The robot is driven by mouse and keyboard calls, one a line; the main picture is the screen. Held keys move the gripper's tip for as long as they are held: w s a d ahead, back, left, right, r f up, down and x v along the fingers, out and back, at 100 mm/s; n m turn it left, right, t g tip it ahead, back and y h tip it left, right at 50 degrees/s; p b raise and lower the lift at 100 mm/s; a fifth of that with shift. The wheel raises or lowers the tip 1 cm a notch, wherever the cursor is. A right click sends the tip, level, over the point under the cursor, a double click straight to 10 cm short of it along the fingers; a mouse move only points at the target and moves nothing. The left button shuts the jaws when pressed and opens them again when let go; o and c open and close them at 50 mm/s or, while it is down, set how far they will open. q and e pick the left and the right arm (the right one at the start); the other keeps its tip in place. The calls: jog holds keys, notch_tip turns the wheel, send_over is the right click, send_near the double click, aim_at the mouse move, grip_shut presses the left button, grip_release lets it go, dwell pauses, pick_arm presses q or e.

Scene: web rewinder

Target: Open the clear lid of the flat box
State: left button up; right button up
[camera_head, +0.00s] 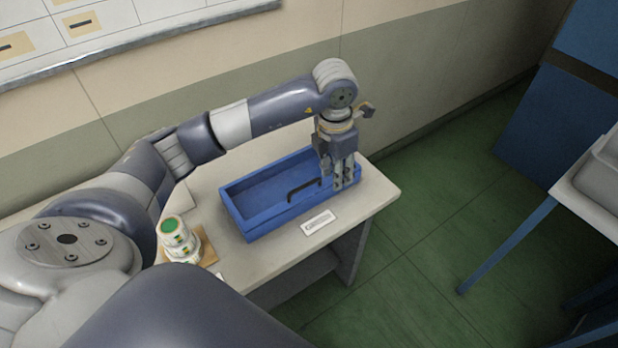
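The flat box is blue (243,222) and sits on the light table, long and shallow. I cannot make out the edges of a clear lid over it; the blue inside shows plainly. A black bar handle (303,189) shows near the box's front side, right of its middle. My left gripper (344,186) points down at the right end of the box and hides part of that end. It is to the right of the handle, apart from it. I cannot tell whether its fingers are open or touch the box. My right gripper is not in view.
White rolls with a green top (175,232) stand on a brown board left of the box. A white label (318,222) lies in front of the box. The table's (372,203) right edge is close to the gripper. A wall stands behind; green floor lies right.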

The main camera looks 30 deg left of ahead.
pick_arm(q)
jog(key=y, duration=0.2)
send_near(308, 183)
notch_tip(308, 183, up, 3)
jog(key=d, duration=0.2)
jog(key=a, duration=0.1)
jog(key=shift+n, duration=0.4)
jog(key=f+p, duration=0.1)
jog(key=f, duration=0.2)
jog(key=a+f+p, duration=0.1)
jog(key=f, duration=0.5)
jog(key=shift+w+a+f+p, duration=0.25)
jog(key=shift+w+a+p, duration=0.15)
jog(key=shift+a+f, duration=0.1)
jog(key=shift+f, duration=0.5)
grip_shut()
